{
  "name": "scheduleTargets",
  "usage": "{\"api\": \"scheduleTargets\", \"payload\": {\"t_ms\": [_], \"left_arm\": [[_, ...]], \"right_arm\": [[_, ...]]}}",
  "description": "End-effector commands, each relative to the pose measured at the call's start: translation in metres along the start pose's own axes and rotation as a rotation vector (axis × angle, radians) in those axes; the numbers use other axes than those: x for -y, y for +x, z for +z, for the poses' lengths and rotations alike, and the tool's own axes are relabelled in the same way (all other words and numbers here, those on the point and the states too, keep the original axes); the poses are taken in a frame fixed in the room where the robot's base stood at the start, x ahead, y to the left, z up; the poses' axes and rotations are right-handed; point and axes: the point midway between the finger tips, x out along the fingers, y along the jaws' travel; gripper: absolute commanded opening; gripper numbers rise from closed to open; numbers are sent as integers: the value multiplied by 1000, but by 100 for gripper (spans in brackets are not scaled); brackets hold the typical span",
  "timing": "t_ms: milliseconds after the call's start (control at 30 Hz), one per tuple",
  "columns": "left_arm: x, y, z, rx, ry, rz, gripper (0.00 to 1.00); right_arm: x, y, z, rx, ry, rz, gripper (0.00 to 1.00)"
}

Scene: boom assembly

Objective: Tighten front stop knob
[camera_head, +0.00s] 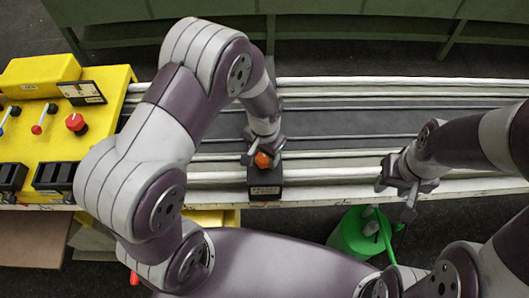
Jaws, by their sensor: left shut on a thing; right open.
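The front stop knob (263,160) is a small orange-red knob on top of a dark block (265,185) with a pale label. The block sits at the front rail of the long bench. My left gripper (261,153) reaches down over the knob and is shut on it; its fingers partly cover the knob. My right gripper (409,197) is open and empty, out over the front edge of the bench to the right, well apart from the knob.
A long grey bench with pale rails (400,122) runs across the view. A yellow control box (60,140) with a red button (76,123) and levers stands at the left. A green bucket (359,235) stands below the front edge. A green structure (350,22) lies behind.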

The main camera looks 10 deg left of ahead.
Motion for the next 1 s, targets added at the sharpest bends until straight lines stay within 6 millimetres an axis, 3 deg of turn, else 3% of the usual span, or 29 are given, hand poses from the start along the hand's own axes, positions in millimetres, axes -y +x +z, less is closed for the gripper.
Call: {"api": "scheduleTargets", "payload": {"t_ms": [100,367,400,467,800,1000], "left_arm": [[0,-1,0,1,104,0,24],[0,-1,0,0,122,0,24],[0,-1,0,0,122,0,61],[0,-1,0,0,122,0,80],[0,-4,0,-1,120,0,80],[0,-48,-2,-8,120,-2,80]], "right_arm": [[0,-2,0,0,0,0,43],[0,-2,0,0,0,0,43],[0,-2,0,0,0,0,43],[0,-2,0,0,0,0,43],[0,0,0,0,0,0,43],[0,9,1,0,0,0,43]]}}
